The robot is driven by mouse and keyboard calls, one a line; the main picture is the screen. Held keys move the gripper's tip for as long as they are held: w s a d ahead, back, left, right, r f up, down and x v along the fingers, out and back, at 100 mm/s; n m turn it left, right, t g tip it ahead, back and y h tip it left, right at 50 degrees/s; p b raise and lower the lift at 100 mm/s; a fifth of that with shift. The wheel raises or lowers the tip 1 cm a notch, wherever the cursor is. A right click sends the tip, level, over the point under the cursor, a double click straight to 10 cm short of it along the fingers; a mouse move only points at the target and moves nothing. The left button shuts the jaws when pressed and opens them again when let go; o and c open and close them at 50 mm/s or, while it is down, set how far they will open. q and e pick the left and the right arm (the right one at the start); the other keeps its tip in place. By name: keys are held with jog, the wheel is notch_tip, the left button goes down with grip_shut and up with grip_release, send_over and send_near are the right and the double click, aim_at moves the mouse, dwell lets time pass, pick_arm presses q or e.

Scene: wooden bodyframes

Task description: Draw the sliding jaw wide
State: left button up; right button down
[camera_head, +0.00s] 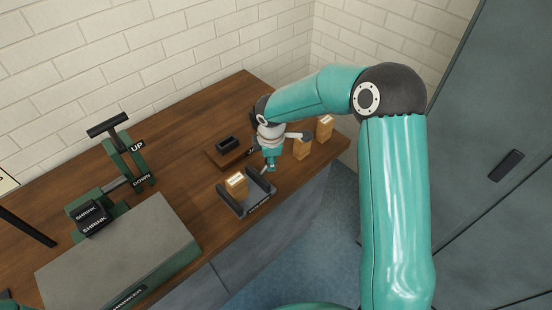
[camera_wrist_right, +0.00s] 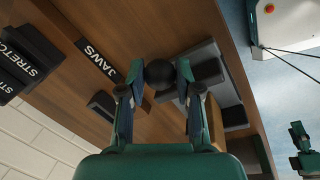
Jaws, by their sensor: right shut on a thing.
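The vise-like fixture (camera_head: 233,203) has grey jaws and sits near the bench's front edge. A pale wooden block (camera_head: 236,184) stands between its two jaws. My right gripper (camera_head: 270,166) is at the right-hand jaw (camera_head: 262,184). In the wrist view my right gripper (camera_wrist_right: 160,74) is shut on a black ball knob (camera_wrist_right: 158,75), one finger on each side. The grey jaws (camera_wrist_right: 207,70) show beside the knob, partly behind a finger. How the knob joins the jaw is hidden.
A green machine (camera_head: 128,250) with a lever (camera_head: 108,125) stands left. A black part (camera_head: 228,143) sits on a board behind the fixture. Wooden blocks (camera_head: 303,148) (camera_head: 325,127) stand to the right. Floor lies in front.

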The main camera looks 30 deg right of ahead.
jog(key=shift+w+d+r, duration=0.15)
jog(key=shift+w+d, duration=0.05)
jog(key=shift+d, duration=0.05)
jog(key=c, duration=1.1)
grip_release()
jog(key=shift+c, duration=0.2)
jog(key=o, duration=0.3)
jog(key=shift+d, duration=0.1)
jog(key=shift+o, duration=0.2)
notch_tip(320, 180, up, 12)
jog(key=s+a, duration=0.1)
jog(key=s, duration=0.1)
jog(key=shift+a+f, duration=0.15)
jog(key=shift+f, duration=0.1)
jog(key=shift+s, duration=0.15)
